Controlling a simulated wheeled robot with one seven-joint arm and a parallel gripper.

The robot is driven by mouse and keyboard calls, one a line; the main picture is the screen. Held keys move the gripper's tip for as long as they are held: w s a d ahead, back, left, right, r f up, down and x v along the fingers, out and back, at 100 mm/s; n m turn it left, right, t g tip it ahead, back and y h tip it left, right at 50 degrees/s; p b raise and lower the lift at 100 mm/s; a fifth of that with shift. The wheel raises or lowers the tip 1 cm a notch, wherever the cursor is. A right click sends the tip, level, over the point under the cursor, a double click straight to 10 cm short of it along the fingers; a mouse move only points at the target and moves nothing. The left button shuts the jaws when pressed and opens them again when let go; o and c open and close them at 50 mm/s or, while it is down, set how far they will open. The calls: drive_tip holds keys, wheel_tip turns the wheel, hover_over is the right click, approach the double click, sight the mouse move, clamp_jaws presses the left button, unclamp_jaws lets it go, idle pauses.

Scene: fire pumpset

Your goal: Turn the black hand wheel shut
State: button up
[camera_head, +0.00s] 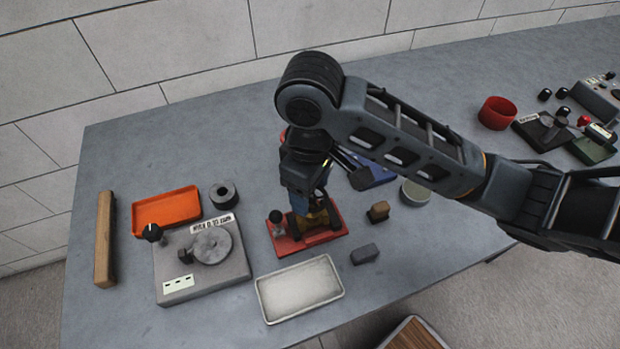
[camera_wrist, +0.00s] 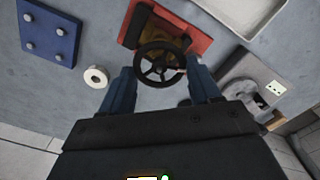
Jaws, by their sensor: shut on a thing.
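The black hand wheel (camera_wrist: 160,62) is spoked and sits over a red base plate (camera_wrist: 198,40) in the wrist view. In the head view the red base plate (camera_head: 287,245) carries a brass-coloured body (camera_head: 318,218). The wheel is hidden there by my arm and gripper. My gripper (camera_wrist: 160,67) has one finger on each side of the wheel and is shut on its rim. In the head view my gripper (camera_head: 312,205) points down over the base plate. The exact finger contact is hard to see.
A grey device with a disc (camera_head: 235,275) and an orange tray (camera_head: 165,210) stand left. A pale tray (camera_head: 300,290) lies in front. A wooden block (camera_head: 378,211), grey block (camera_head: 365,254) and blue plate (camera_head: 378,172) lie right. The table's far-left back is clear.

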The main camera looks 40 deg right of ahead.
drive_tip(key=shift+d+m+p, duration=0.1)
drive_tip(key=shift+m+p, duration=0.4)
drive_tip(key=shift+m, duration=1.2)
drive_tip(key=o, duration=1.1)
drive_tip(key=shift+c, duration=0.2)
drive_tip(key=shift+r, duration=3.9)
